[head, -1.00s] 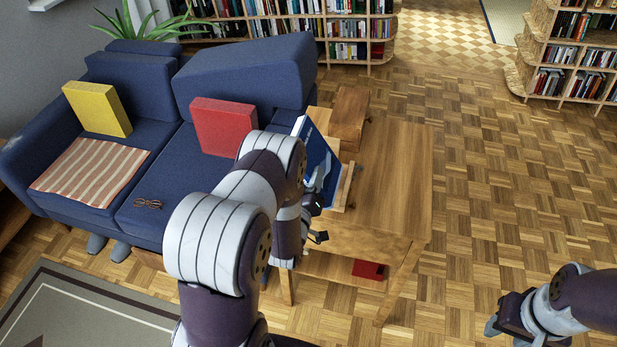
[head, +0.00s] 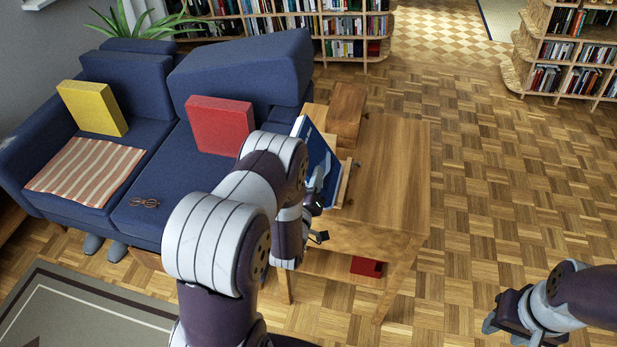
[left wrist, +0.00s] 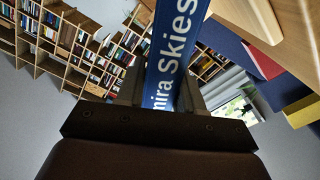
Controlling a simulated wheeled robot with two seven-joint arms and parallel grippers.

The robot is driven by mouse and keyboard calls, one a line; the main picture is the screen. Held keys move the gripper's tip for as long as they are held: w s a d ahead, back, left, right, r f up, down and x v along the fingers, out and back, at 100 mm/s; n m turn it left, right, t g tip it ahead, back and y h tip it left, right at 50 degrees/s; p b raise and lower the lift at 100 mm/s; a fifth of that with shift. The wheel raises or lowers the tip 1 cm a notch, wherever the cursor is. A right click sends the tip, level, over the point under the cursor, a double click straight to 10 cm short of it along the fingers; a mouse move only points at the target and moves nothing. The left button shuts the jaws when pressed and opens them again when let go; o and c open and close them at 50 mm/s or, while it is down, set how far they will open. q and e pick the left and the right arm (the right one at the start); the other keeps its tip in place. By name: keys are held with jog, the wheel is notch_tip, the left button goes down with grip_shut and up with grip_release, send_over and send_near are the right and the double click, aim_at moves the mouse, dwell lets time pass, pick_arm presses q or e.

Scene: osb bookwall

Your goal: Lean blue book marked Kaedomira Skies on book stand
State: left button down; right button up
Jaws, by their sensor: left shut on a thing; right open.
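The blue book (head: 318,153) with white page edges is tilted over the left side of the wooden table, partly behind my left arm. In the left wrist view its blue spine (left wrist: 174,55) shows white letters reading "mira Skies". My left gripper (head: 316,196) is shut on the book near its lower end. A light wood piece, apparently the book stand (head: 345,186), shows just right of the book. A rounded wooden edge also shows in the left wrist view (left wrist: 248,18). I cannot tell whether book and stand touch. My right gripper (head: 492,326) is open and empty, low at the right.
The wooden table (head: 395,165) has bare room to the right. A wooden block (head: 347,112) stands at its back left. A red object (head: 366,266) lies on its lower shelf. A blue sofa (head: 150,220) with red cushion (head: 219,126) and yellow cushion (head: 92,107) stands left.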

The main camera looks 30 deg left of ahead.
pick_arm(q)
jog(key=shift+d+f, duration=0.15)
jog(key=shift+f, duration=0.05)
jog(key=c, duration=0.8)
grip_release()
jog(key=shift+o, duration=0.8)
jog(key=shift+f, duration=0.1)
jog(key=shift+w+d+r, duration=0.1)
jog(key=shift+d+r, duration=0.2)
jog(key=shift+d, duration=0.05)
jog(key=p+v, duration=0.1)
jog(key=v, duration=0.9)
jog(key=shift+p, duration=0.3)
